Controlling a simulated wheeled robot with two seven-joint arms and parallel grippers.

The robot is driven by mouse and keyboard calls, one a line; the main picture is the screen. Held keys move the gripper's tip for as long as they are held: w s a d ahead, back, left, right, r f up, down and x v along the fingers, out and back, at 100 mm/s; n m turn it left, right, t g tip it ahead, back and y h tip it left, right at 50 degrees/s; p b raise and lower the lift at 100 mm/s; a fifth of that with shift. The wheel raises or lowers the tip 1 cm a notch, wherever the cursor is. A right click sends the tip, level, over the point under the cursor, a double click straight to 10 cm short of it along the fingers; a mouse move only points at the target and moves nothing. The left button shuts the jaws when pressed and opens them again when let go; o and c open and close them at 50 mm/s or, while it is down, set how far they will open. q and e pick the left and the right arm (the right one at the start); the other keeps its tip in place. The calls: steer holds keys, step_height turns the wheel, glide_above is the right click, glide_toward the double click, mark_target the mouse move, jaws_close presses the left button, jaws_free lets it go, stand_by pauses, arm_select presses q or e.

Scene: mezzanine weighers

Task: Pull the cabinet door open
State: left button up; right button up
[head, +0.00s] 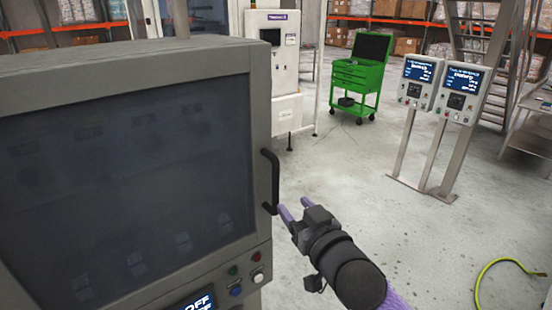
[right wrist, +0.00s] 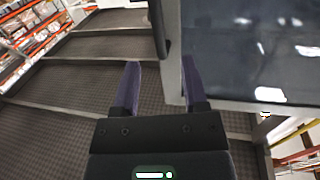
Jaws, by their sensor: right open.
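The cabinet door (head: 130,180) is a grey frame around a dark glass window and fills the left of the head view; it looks shut. Its black handle (head: 269,180) is an upright bar on the door's right edge. My right gripper (head: 293,208) is open and empty, just right of the handle's lower end. In the right wrist view the gap between its purple fingers (right wrist: 160,80) lines up with the handle (right wrist: 158,28), which shows just beyond the tips. I cannot tell whether they touch. My left gripper is not in view.
Below the door is a panel with buttons (head: 258,278) and an "OFF" display (head: 196,303). A green tool cart (head: 358,78) and two display stands (head: 458,87) are farther back. A yellow hose (head: 500,264) lies at lower right. The floor right of the cabinet is mostly clear.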

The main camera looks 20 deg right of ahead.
mark_target(277, 183)
steer(key=w, duration=0.6)
steer(key=w+a+p, duration=0.1)
steer(key=w, duration=0.2)
steer(key=shift+w+r, duration=0.15)
steer(key=shift+w, duration=0.1)
steer(key=shift+a, duration=0.1)
jaws_close()
stand_by(0.9)
